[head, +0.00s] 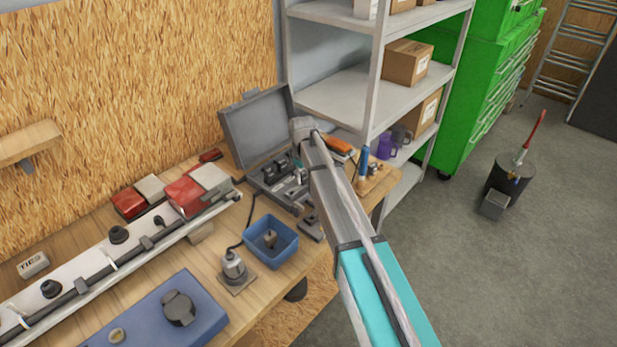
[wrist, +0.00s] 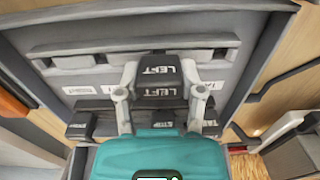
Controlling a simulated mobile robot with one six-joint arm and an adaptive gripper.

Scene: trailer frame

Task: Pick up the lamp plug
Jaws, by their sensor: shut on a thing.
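In the wrist view my gripper (wrist: 160,93) is shut on a dark block marked LEFT (wrist: 160,72), with one finger on each side. The block is at the open grey case (wrist: 85,40); I cannot tell whether it is clear of the case. In the head view my arm hides most of the gripper. A grey plug-like connector (head: 234,266) with a black cable stands on a small square plate on the bench. Another small plug-like part (head: 270,238) is in the blue tray (head: 290,250). I cannot tell which is the lamp plug.
The case lid (head: 255,125) stands open behind the gripper. Red and pale lamp blocks (head: 185,195) and a long light bar (head: 75,295) lie on the left of the bench (head: 65,240). A metal shelf (head: 340,100) stands close on the right.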

